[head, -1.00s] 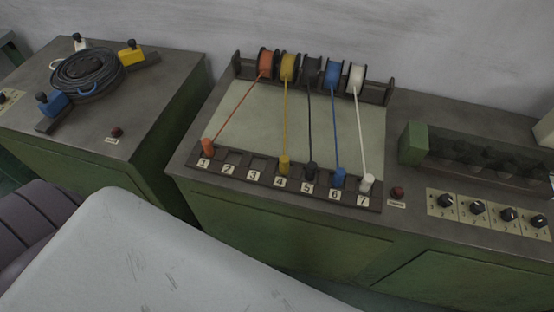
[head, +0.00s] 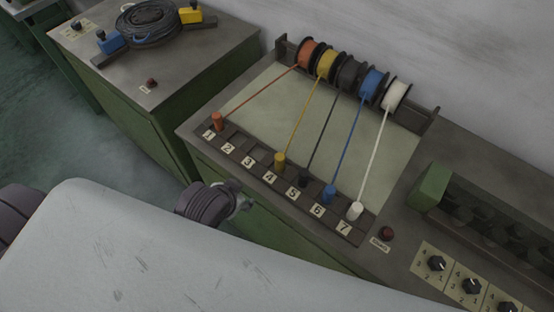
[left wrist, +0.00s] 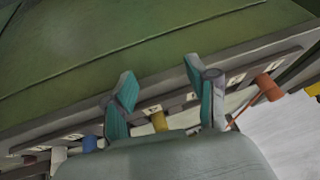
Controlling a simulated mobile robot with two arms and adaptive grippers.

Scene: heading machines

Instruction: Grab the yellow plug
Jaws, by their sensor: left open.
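The yellow plug (head: 280,160) stands in the numbered socket strip, at label 4, with a yellow cord running up to the yellow spool (head: 326,65). In the left wrist view the yellow plug (left wrist: 159,121) shows between the two teal fingers, beyond them. My left gripper (left wrist: 160,88) is open and empty. In the head view my left gripper (head: 243,203) is partly hidden behind my own body, in front of the console and apart from the plug.
The orange plug (head: 217,121) is at label 1. Dark, blue (head: 329,194) and white (head: 355,211) plugs stand to the right of the yellow one. A red button (head: 387,233) and black knobs (head: 436,263) lie further right. Sockets 2 and 3 hold no plugs.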

